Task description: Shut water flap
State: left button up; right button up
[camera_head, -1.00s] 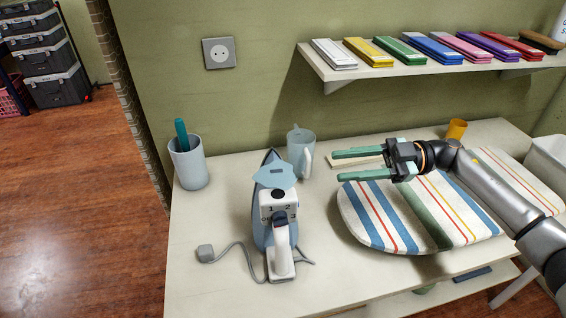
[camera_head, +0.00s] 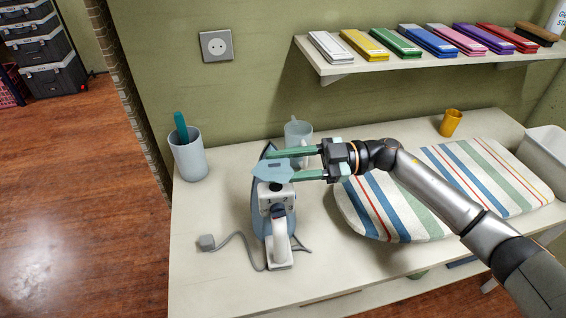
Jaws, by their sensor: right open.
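A blue and white iron (camera_head: 277,222) stands on the table with its handle toward me and its tip away. Its water flap (camera_head: 270,172), a light blue plate, stands raised over the front of the iron. My right gripper (camera_head: 285,165) reaches in from the right with its two green fingers apart. The fingertips are at the right and far edges of the flap; I cannot tell whether they touch it. My left gripper is not in view.
A clear jug (camera_head: 297,132) stands just behind my fingers. A grey cup (camera_head: 188,158) with a teal item is at the left. A striped ironing board (camera_head: 400,200) lies under my right arm. The iron's cord (camera_head: 236,240) lies at the left front.

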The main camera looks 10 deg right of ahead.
grip_shut()
dwell(0.3)
jog(key=shift+s+n, duration=0.1)
jog(key=shift+n, duration=0.2)
dwell(0.5)
jog(key=n, duration=0.1)
jog(key=n+b, duration=0.1)
jog(key=shift+s+f+n, duration=0.25)
jog(key=shift+s+n, duration=0.05)
jog(key=shift+s, duration=0.1)
jog(key=shift+s+f+n+b, duration=0.2)
jog(key=shift+n+b, duration=0.3)
jog(key=shift+n, duration=0.4)
jog(key=shift+s+f+n+b, duration=0.1)
jog(key=shift+s+n+b, duration=0.3)
jog(key=shift+n, duration=0.5)
jog(key=shift+w, duration=0.1)
grip_release()
jog(key=shift+a, duration=0.1)
